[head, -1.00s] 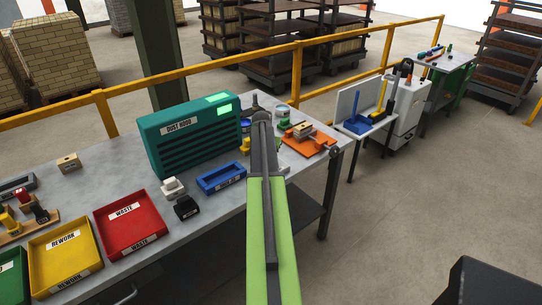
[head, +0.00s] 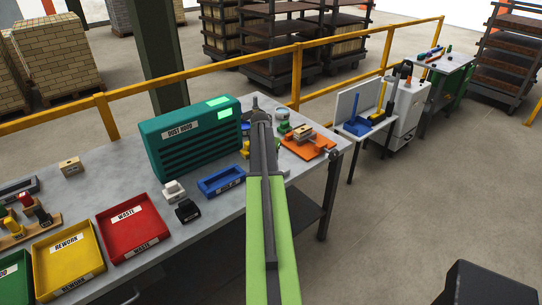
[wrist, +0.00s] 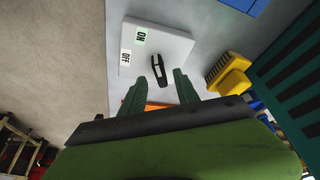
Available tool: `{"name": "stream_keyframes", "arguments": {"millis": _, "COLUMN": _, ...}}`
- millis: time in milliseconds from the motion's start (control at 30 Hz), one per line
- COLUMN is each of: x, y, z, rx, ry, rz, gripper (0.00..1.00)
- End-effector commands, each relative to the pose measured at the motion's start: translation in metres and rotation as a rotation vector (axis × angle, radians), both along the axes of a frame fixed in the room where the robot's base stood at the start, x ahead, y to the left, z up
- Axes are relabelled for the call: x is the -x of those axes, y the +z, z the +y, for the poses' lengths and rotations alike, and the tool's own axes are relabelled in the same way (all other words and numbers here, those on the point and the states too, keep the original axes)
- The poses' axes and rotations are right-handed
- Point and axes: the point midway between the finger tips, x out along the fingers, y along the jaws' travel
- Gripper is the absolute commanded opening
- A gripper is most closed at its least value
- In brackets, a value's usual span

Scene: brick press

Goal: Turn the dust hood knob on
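The dust hood (head: 190,140) is a teal louvred box on the grey workbench in the head view, with light green patches on its upper right. The wrist view shows the dust hood knob (wrist: 158,69), black with a white mark, on a pale plate (wrist: 172,42). A green ON label (wrist: 141,37) and a white OFF label (wrist: 126,60) sit on the plate's left side. I cannot tell which label the knob's mark points to. My gripper (wrist: 160,78) is open, its two green fingers either side of the knob's near end, with no clear contact. My arm hides the knob in the head view.
A yellow brush (wrist: 230,75) lies right of the fingers in the wrist view. An orange fixture (head: 300,149) stands right of my arm. A blue tray (head: 221,181), red waste bin (head: 132,228) and yellow rework bin (head: 68,262) line the bench front.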

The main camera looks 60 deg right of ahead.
Motion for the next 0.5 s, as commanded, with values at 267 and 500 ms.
{"name": "stream_keyframes", "arguments": {"millis": 267, "x": 0.006, "y": 0.072, "z": 0.026, "rx": 0.0, "ry": 0.001, "rz": 0.001, "gripper": 0.37}}
{"name": "stream_keyframes", "arguments": {"millis": 500, "x": 0.011, "y": 0.123, "z": 0.047, "rx": 0.0, "ry": 0.0, "rz": 0.001, "gripper": 0.37}}
